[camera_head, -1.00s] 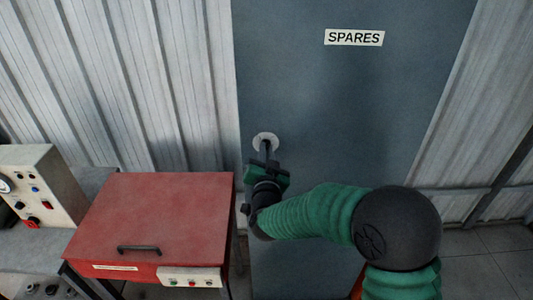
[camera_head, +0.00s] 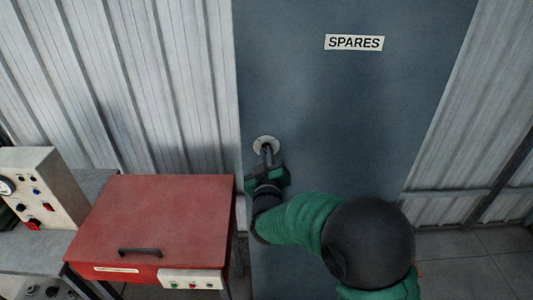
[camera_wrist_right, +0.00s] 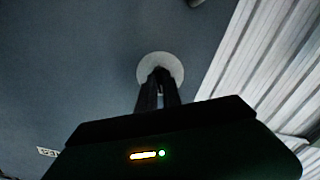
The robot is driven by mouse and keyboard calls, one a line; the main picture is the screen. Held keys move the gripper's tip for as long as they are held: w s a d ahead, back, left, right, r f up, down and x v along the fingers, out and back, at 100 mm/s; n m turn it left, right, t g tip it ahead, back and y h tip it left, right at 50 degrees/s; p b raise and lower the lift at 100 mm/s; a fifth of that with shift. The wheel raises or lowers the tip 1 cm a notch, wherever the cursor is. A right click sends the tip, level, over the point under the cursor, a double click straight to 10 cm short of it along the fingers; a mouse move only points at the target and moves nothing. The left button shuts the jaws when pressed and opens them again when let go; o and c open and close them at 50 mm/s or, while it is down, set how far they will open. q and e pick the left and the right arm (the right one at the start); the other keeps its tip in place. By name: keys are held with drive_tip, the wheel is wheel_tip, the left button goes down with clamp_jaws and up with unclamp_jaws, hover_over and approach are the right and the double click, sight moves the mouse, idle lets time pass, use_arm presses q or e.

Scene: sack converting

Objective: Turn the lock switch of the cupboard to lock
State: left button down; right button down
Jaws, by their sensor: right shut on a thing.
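The grey-blue cupboard (camera_head: 340,110) with the SPARES label (camera_head: 354,43) stands upright in the middle of the head view. Its lock switch sits on a round pale plate (camera_head: 265,143) near the cupboard's left edge; the plate also shows in the right wrist view (camera_wrist_right: 170,66). My right gripper (camera_head: 268,158) is at the plate, its two dark fingers shut on the lock switch. The fingers (camera_wrist_right: 160,85) cover most of the switch, so its angle cannot be told. My left gripper is not in view.
A red box (camera_head: 150,220) with a black handle and button panel stands left of the cupboard. A control box (camera_head: 42,185) with knobs stands farther left on a grey bench. Corrugated wall panels (camera_head: 130,80) flank the cupboard. Floor shows at the lower right.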

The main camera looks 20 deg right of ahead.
drive_tip(key=shift+f+n+p, duration=0.2)
drive_tip(key=shift+n+p, duration=0.1)
drive_tip(key=shift+n, duration=0.5)
drive_tip(key=shift+f+n+p, duration=0.15)
drive_tip(key=shift+n+p, duration=0.1)
drive_tip(key=shift+n, duration=0.55)
drive_tip(key=c, duration=1.5)
unclamp_jaws()
drive_tip(key=shift+w, duration=0.1)
drive_tip(key=shift+r, duration=0.15)
drive_tip(key=shift+r, duration=0.1)
drive_tip(key=b+v, duration=0.4)
drive_tip(key=v, duration=1.3)
